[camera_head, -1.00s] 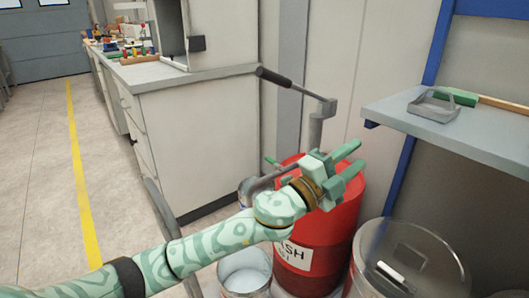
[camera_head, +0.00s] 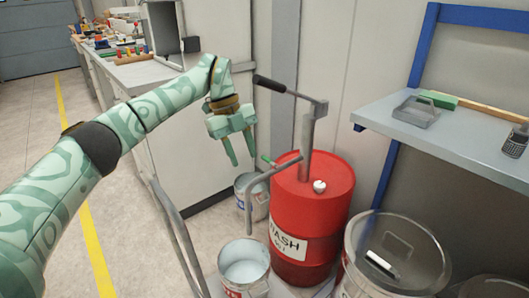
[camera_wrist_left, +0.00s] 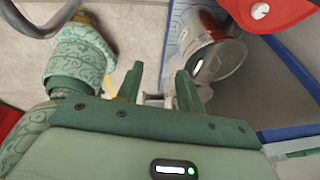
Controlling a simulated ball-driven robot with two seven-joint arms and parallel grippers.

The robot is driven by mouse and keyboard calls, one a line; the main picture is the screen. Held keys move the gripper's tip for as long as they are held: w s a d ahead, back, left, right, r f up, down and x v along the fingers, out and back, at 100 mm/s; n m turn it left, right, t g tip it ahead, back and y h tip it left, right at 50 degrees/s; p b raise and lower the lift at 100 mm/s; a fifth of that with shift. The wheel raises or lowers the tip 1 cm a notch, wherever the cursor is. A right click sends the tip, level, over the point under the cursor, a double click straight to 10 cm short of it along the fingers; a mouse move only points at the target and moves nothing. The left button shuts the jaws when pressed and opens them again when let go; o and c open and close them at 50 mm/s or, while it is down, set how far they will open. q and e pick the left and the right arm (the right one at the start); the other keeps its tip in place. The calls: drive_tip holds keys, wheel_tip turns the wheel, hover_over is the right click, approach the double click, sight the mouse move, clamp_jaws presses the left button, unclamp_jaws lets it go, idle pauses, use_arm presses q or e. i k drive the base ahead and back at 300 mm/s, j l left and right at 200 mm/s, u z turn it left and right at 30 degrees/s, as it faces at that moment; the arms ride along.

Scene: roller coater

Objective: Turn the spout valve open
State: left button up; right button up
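The spout comes from the hand pump (camera_head: 309,140) on the red WASH drum (camera_head: 312,215) and ends over an open bucket (camera_head: 244,264). The valve is not clearly visible there. My right gripper is not in view.
The pump's black-gripped lever (camera_head: 270,84) extends left above the spout. Another bucket (camera_head: 252,198) stands behind. A clear-lidded bin (camera_head: 398,250) stands right of the drum, below a shelf (camera_head: 440,140). A grey rail (camera_head: 178,240) runs left of the front bucket. Open floor lies left.

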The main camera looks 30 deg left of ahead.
sight(266, 159)
drive_tip(key=i+j, duration=0.65)
drive_tip(key=i, duration=0.25)
